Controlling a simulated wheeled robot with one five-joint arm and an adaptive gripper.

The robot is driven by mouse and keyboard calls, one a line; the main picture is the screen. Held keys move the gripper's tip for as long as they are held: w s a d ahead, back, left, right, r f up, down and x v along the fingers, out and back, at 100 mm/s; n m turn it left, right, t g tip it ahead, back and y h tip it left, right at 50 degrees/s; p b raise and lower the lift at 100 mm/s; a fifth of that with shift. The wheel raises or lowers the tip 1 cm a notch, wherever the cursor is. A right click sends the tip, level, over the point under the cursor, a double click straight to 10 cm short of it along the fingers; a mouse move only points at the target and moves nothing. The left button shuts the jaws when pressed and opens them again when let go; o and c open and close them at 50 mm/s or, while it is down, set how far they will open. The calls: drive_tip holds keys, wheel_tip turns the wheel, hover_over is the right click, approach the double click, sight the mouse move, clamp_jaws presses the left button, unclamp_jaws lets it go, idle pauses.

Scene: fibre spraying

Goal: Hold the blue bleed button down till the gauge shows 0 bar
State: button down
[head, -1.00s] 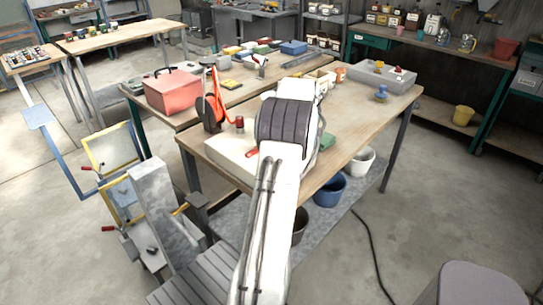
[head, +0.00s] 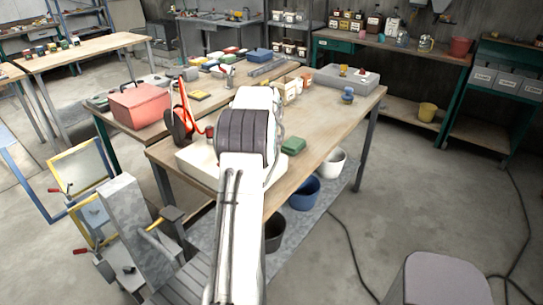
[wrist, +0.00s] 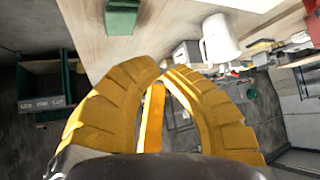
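I cannot make out the blue bleed button or the gauge in either view. A pale, low box (head: 196,170) lies at the near edge of the wooden table, partly hidden behind my arm; I cannot tell what it is. In the wrist view my gripper (wrist: 160,70) has two curved yellow fingers whose tips come together, with nothing seen held between them. In the head view my own arm hides the gripper. The fingers are apart from the green block (wrist: 122,16), which also shows on the table to the right of my arm (head: 293,146).
The wooden table (head: 330,127) carries a grey tray (head: 346,82) and a small blue item (head: 347,95). A red case (head: 139,104) and an orange-and-black tool (head: 180,120) stand left. Buckets (head: 304,192) sit below. A grey-topped block (head: 440,280) stands near right; floor between is open, with a cable.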

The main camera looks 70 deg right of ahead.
drive_tip(key=shift+f+b, duration=3.05)
drive_tip(key=shift+f, duration=1.25)
drive_tip(key=c, duration=1.9)
unclamp_jaws()
drive_tip(key=shift+c, duration=0.2)
drive_tip(key=shift+f, duration=0.2)
clamp_jaws()
drive_tip(key=shift+f+b, duration=0.2)
drive_tip(key=shift+b, duration=0.2)
drive_tip(key=shift+f+b, duration=0.4)
drive_tip(key=shift+f, duration=0.1)
drive_tip(key=shift+r, duration=0.1)
drive_tip(key=shift+r+p, duration=0.65)
drive_tip(key=shift+r, duration=0.2)
